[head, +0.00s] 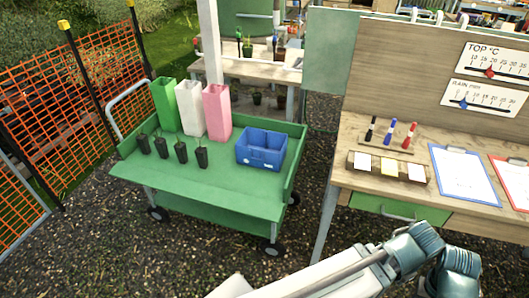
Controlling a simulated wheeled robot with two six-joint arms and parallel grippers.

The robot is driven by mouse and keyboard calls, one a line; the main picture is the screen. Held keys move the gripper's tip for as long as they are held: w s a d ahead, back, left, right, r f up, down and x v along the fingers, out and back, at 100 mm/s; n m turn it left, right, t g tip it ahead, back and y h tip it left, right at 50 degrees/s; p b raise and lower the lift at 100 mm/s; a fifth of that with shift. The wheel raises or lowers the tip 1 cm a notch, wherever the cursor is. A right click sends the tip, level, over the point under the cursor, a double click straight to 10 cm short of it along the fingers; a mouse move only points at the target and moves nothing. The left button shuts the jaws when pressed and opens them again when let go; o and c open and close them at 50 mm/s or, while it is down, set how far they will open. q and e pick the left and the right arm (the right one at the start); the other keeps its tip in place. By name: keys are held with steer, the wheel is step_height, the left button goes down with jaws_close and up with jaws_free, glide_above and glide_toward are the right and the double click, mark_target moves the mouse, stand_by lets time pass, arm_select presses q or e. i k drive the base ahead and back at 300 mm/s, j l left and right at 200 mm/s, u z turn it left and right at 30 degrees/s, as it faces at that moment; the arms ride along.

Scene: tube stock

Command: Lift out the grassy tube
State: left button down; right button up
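Several small black plant tubes stand upright in a slanting row on the green cart (150,180), at the left of the head view. They are the far-left tube (144,145), the second tube (161,151), the third tube (181,153) and the right-hand tube (202,158). Thin, faint growth shows above some of them, but it is too small to tell which one is grassy. A blue crate (260,162) stands on the cart to the right of the tubes. Neither of my grippers is in view; only pale arm links of mine show at the bottom right.
Tall green (164,104), white (190,108) and pink (217,112) sleeves stand behind the tubes. A wooden bench (350,130) with markers, a small card block (388,168) and clipboards (457,178) is at right. An orange mesh fence (95,70) is at left. The cart's front is bare.

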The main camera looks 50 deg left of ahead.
mark_target(141, 138)
steer(key=u, duration=2.65)
steer(key=i+j+z, duration=0.1)
steer(key=z, duration=0.35)
steer(key=i+j+z, duration=0.1)
steer(key=z, duration=0.3)
steer(key=i+j+z, duration=0.15)
steer(key=j, duration=0.2)
steer(key=i+j+z, duration=0.35)
steer(key=j, duration=0.4)
steer(key=i+j+z, duration=0.15)
steer(key=j, duration=0.25)
steer(key=i+j, duration=0.15)
steer(key=j, duration=0.25)
steer(key=i+j, duration=0.15)
steer(key=j, duration=0.25)
steer(key=i+j, duration=0.1)
steer(key=j, duration=0.3)
steer(key=i+j, duration=0.15)
steer(key=j, duration=0.3)
steer(key=i+j+z, duration=0.1)
steer(key=j, duration=0.3)
steer(key=i, duration=0.05)
